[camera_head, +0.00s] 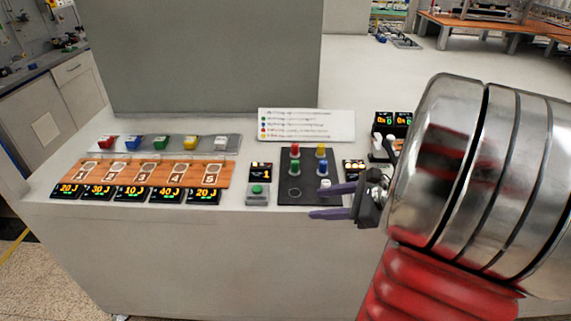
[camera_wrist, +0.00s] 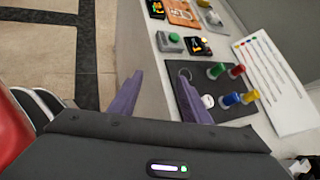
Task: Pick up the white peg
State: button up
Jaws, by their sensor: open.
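The white peg (camera_head: 326,184) stands on a dark board (camera_head: 312,160) at its near right corner, partly hidden by a finger of my gripper (camera_head: 318,202).
Red (camera_head: 295,150), yellow (camera_head: 320,150), green (camera_head: 295,166) and blue (camera_head: 322,167) pegs stand close by on the board. A green button box (camera_head: 257,194) is left of it. A white label panel (camera_head: 306,124) rises behind. Coloured blocks and numbered wooden slots (camera_head: 140,172) lie further left.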

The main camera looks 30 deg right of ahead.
aim_at(325, 186)
jog(key=s+d+m+t+h, duration=0.2)
jog(key=d+m, duration=0.4)
jog(key=d, duration=0.5)
jog(key=shift+s+f+m+t+h, duration=0.4)
jog(key=shift+s+f+t, duration=0.05)
jog(key=shift+s+t, duration=0.15)
jog(key=shift+w+a, duration=0.15)
jog(key=shift+w, duration=0.05)
jog(key=shift+x, duration=4.2)
jog(key=shift+f, duration=0.1)
jog(key=shift+x, duration=2.6)
jog(key=shift+c, duration=0.3)
grip_shut()
